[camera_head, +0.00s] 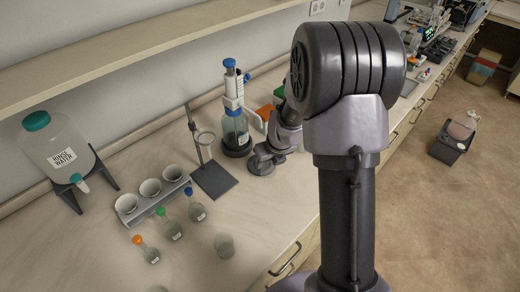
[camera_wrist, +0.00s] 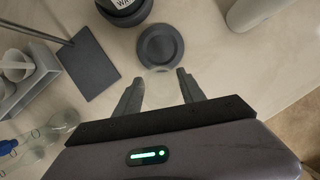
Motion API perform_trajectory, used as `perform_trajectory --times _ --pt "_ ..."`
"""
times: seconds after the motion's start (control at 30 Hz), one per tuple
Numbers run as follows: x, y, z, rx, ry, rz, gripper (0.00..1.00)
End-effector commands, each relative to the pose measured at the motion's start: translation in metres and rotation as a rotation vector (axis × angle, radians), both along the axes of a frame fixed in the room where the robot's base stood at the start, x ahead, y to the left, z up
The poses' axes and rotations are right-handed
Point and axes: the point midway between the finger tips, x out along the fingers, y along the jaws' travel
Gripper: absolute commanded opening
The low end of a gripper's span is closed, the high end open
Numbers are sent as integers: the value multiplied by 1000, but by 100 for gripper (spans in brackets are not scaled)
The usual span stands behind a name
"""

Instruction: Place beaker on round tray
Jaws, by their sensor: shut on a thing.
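The round tray (camera_wrist: 160,47) is a dark grey disc with a raised rim, lying flat on the bench just beyond my fingertips in the wrist view. In the head view the round tray (camera_head: 261,169) lies below my gripper (camera_head: 268,152). In the wrist view my gripper (camera_wrist: 158,86) is shut on a clear, hardly visible beaker (camera_wrist: 160,80) between its two fingers. The beaker's outline is faint, and its height above the bench cannot be told. In the head view the arm hides the beaker.
A dispenser bottle (camera_head: 235,130) on a dark base stands close behind the tray. A stand with a dark plate (camera_head: 214,181) is to its left. A clear glass vessel (camera_head: 224,245), several stoppered flasks (camera_head: 171,228) and a cup rack (camera_head: 158,203) stand nearer. Bench space between them is bare.

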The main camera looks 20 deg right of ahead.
Motion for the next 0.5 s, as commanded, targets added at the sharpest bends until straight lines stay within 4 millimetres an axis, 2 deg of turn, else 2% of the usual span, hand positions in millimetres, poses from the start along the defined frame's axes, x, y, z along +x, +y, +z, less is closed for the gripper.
perform_trajectory --times 0.1,0.2,0.37,0.5 --pt "39 -3 -2 0 -1 3 7" --pt "61 -6 -6 1 -1 1 7" --pt "73 -7 -9 0 0 1 7" --pt "74 -7 -33 1 3 -1 7"
